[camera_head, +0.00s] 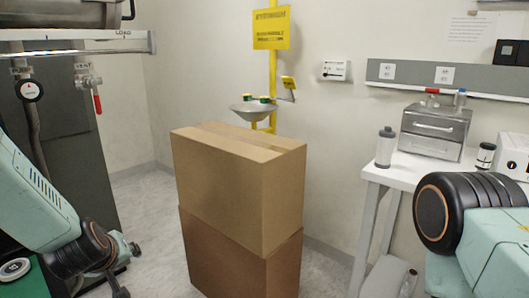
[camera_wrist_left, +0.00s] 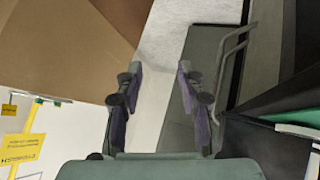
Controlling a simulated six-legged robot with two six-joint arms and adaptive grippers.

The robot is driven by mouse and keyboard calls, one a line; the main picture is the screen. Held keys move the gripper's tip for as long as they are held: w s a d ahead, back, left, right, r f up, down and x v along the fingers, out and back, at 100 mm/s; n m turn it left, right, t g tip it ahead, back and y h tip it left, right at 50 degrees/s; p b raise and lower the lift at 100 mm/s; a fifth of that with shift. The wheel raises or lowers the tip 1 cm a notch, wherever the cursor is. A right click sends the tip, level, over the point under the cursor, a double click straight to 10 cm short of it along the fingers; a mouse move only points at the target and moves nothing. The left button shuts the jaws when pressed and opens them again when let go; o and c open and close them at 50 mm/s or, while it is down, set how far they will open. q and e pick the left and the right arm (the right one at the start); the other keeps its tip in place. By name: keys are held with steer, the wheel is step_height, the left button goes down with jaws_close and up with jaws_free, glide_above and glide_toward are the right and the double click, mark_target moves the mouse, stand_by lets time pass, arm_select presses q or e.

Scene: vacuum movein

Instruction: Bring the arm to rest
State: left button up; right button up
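My left arm (camera_head: 45,205) comes in from the left in the head view, a teal link ending in a black ribbed wrist joint. Only a dark part of the left gripper shows at the bottom edge. In the left wrist view the left gripper (camera_wrist_left: 158,75) is open, its two fingers apart with nothing between them. My right arm (camera_head: 480,225) shows at the right edge of the head view as a black round joint and teal link. The right gripper is out of view.
Two stacked cardboard boxes (camera_head: 235,190) stand in the middle; cardboard also fills the upper left of the left wrist view (camera_wrist_left: 70,50). A dark machine (camera_head: 70,140) stands at left. A white table (camera_head: 400,172) with a small drawer unit (camera_head: 435,130) is at right. An eyewash basin (camera_head: 254,112) is behind.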

arm_select(q)
steer(key=s+d+f+m+g+h, duration=0.1)
steer(key=s+d+f+m+g, duration=0.15)
steer(key=s+f, duration=0.55)
steer(key=s+d+f+m+g+h, duration=0.1)
steer(key=s+d+f+m, duration=0.25)
steer(key=s+f, duration=0.45)
steer(key=s+d+f+g, duration=0.1)
steer(key=s+f+g, duration=0.1)
steer(key=s, duration=0.8)
steer(key=s+d+f+m+g, duration=0.1)
steer(key=s+f+g, duration=0.2)
steer(key=s, duration=0.8)
step_height(320, 180, down, 2)
steer(key=shift+d+f, duration=0.1)
steer(key=shift+d, duration=0.25)
steer(key=shift+s+a, duration=0.1)
